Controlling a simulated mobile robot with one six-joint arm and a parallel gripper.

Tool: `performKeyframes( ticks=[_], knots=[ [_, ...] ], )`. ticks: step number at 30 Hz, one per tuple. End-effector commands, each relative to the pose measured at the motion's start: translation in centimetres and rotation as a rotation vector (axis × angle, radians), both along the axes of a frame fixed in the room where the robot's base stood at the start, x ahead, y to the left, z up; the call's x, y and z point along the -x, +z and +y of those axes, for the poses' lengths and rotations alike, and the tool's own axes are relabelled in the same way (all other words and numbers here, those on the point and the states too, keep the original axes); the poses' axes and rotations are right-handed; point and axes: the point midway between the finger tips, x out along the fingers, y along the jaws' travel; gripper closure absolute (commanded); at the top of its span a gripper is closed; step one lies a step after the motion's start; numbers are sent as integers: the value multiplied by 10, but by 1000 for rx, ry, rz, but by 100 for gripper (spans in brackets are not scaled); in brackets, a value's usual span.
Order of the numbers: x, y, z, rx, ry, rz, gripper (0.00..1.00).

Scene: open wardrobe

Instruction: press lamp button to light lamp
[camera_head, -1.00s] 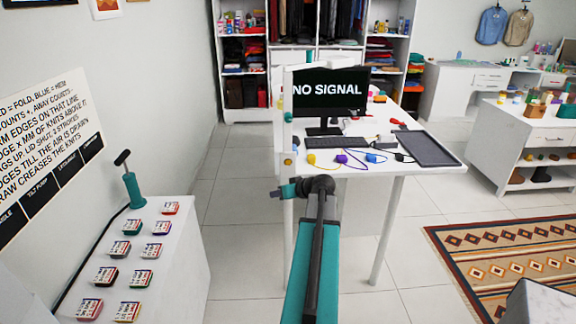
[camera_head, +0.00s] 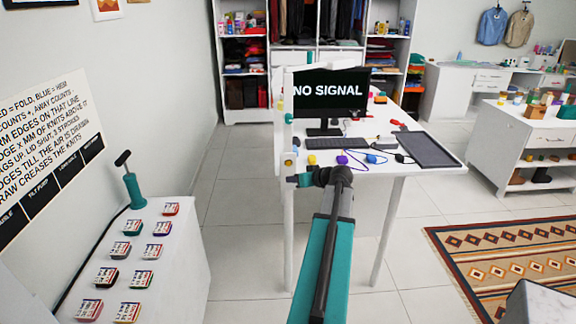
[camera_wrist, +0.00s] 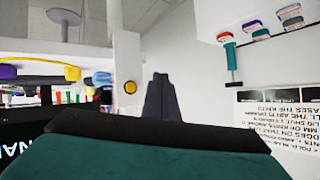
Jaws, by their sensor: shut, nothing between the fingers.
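A round yellow button-like disc (camera_wrist: 130,87) sits on a white upright part in the wrist view. It also appears as a small yellow spot in the head view (camera_head: 288,160), at the desk's near left edge. I cannot tell for certain that it is the lamp button, and no glow shows. My dark gripper (camera_wrist: 160,77) is shut and empty. In the wrist view its tip is just to the right of the yellow disc; I cannot tell the gap.
The white desk (camera_head: 385,175) bears a monitor (camera_head: 330,92), a keyboard (camera_head: 336,143), a dark tray (camera_head: 428,150) and coloured spools. A low white cabinet with tagged blocks and a teal pump (camera_head: 134,190) stands left. Open floor lies between.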

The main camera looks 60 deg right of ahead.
Motion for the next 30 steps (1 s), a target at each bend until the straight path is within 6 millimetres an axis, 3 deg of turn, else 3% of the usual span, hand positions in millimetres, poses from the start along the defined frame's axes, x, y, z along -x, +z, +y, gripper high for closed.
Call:
performKeyframes(
  ticks=[21, 30],
  knots=[
    [-37, -2, -53, 0, 0, 0, 100],
    [-46, -1, -65, 0, -1, 0, 100]
  ],
)
